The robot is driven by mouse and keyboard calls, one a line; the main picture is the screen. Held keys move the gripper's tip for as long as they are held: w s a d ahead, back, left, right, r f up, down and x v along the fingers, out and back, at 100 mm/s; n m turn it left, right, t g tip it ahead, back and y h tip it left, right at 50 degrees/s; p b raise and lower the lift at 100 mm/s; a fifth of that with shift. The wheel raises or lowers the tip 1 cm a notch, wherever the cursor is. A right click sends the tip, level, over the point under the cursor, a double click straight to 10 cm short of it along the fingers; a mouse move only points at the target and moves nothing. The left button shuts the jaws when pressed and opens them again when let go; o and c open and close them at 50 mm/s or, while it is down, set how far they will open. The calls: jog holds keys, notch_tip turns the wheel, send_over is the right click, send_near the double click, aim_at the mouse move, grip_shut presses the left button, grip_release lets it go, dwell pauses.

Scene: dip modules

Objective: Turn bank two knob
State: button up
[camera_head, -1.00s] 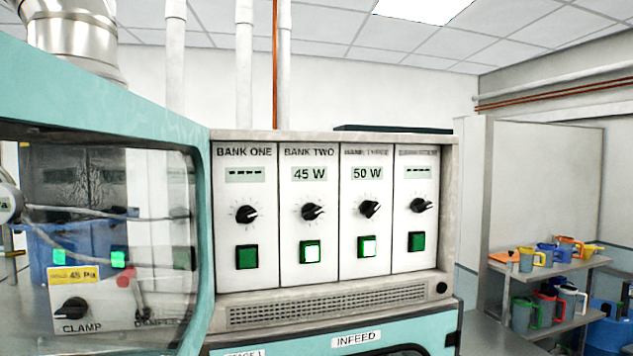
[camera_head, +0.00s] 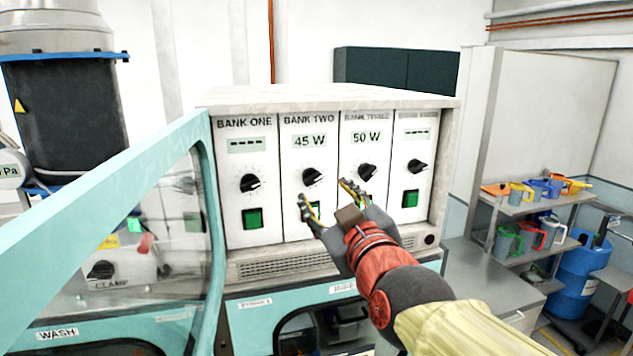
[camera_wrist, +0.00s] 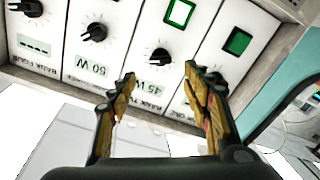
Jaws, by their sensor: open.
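The bank two knob (camera_head: 313,177) is a black round knob with a white pointer line, on the white BANK TWO panel under a display reading 45 W. It also shows in the wrist view (camera_wrist: 161,56), upside down, beyond and between my fingertips. My gripper (camera_head: 325,195) is open and empty in front of the panels, just below the knob in the head view. Its fingers spread across banks two and three and partly hide their lit green buttons. In the wrist view my gripper (camera_wrist: 159,80) shows a clear gap between its fingers. I see no contact with the knob.
The bank one knob (camera_head: 250,183), bank three knob (camera_head: 367,172) and fourth knob (camera_head: 417,166) sit alongside. Bank three reads 50 W; the outer displays show dashes. A teal-framed clear door (camera_head: 203,200) stands at the left. A shelf (camera_head: 530,205) with jugs is at the right.

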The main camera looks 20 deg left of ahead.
aim_at(314, 182)
jog(key=shift+p+x, duration=0.95)
jog(key=shift+x, duration=3)
jog(key=shift+c, duration=1.3)
jog(key=c, duration=0.9)
jog(key=shift+f, duration=0.15)
